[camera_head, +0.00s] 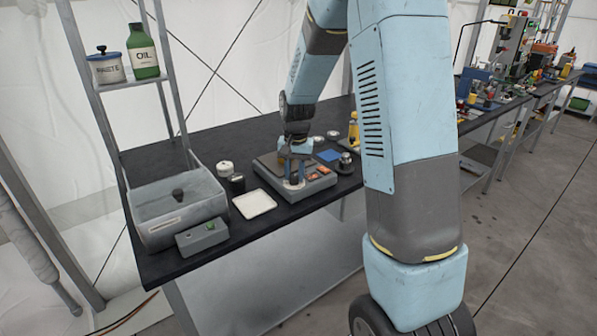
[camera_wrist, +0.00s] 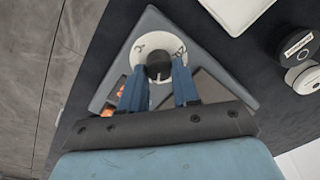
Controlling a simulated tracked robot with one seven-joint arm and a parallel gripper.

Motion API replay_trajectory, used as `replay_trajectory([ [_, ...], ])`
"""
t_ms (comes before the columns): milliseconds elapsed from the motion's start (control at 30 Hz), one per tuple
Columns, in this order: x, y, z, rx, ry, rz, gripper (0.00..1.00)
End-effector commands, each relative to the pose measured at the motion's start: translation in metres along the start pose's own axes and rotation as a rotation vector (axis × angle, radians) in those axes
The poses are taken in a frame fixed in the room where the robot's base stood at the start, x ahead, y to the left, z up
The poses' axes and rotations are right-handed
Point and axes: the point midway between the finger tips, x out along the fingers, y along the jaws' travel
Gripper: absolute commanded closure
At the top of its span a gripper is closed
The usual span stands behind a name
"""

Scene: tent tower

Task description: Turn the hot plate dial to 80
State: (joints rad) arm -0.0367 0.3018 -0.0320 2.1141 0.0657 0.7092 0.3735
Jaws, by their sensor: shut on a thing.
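The hot plate (camera_head: 266,166) is a grey box on the dark bench, with an orange display on its front right; it also shows in the wrist view (camera_wrist: 149,22). Its dial (camera_wrist: 159,67) is a dark round knob on a white disc with dark markings, too partly covered to read fully. A white line on the knob points toward the bottom of the picture. My gripper (camera_wrist: 158,72) is shut on the dial from above, a blue finger on each side.
A white tray (camera_head: 254,204), a grey control box (camera_head: 202,238) and a grey basin (camera_head: 160,228) are left of the hot plate. Small jars (camera_head: 225,168) stand behind the tray. A metal stirrer-like item (camera_head: 346,163) is close on the right.

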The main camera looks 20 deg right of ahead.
Motion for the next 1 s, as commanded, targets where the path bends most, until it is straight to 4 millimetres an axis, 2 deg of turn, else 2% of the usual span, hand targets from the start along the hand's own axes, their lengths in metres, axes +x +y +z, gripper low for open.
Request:
replay_trajectory([
  [367, 0.0001, -0.0033, 0.0011, 0.002, 0.000, -0.003, 1.00],
  [400, 0.0002, -0.0034, 0.0012, 0.002, -0.001, -0.003, 0.67],
  [600, 0.0005, -0.0026, 0.0014, 0.002, -0.002, -0.002, 0.48],
  [667, 0.0005, -0.0024, 0.0014, 0.002, -0.002, -0.002, 0.44],
  [1000, -0.0056, -0.0019, 0.0006, 0.002, 0.000, -0.002, 0.44],
])
